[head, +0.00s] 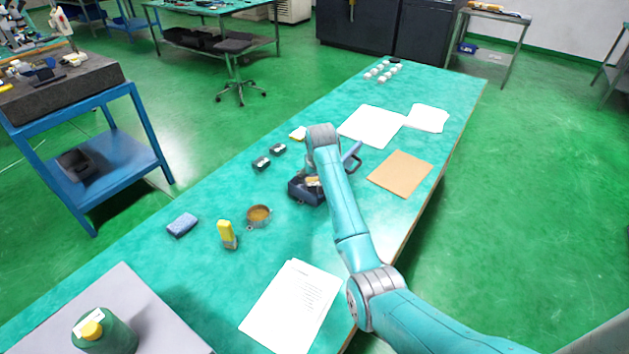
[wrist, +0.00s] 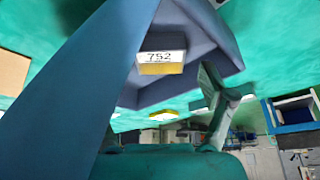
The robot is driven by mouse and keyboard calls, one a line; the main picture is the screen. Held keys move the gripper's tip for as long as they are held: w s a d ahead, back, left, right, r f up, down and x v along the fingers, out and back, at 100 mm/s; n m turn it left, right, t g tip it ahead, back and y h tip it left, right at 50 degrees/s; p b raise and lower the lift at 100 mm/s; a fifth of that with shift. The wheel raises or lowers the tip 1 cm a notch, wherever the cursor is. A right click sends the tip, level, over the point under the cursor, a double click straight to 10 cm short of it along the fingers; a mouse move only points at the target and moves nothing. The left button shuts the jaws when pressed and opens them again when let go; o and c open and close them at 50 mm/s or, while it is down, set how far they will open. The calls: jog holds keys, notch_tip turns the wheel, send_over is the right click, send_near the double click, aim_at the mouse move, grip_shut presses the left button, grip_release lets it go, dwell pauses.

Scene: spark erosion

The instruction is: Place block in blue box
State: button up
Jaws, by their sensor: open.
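The blue box (head: 299,192) stands on the teal table, partly hidden behind my arm in the head view. In the wrist view its dark blue walls (wrist: 205,30) surround a block (wrist: 160,62) with a white top marked 752 and a yellow side. The block appears to lie inside the box; a bit of it shows in the head view (head: 312,181). My gripper (wrist: 213,95) is open, close over the box; one teal finger shows beside the block, apart from it. The other finger is hidden behind a large blue panel.
On the table (head: 200,275) are two small dark items (head: 270,157), a round brown container (head: 259,215), a yellow bottle (head: 227,235), a blue sponge (head: 182,224), papers (head: 292,305) and a tan sheet (head: 400,173).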

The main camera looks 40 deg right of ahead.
jog(key=v, duration=0.9)
jog(key=shift+r, duration=0.35)
jog(key=shift+a, duration=0.1)
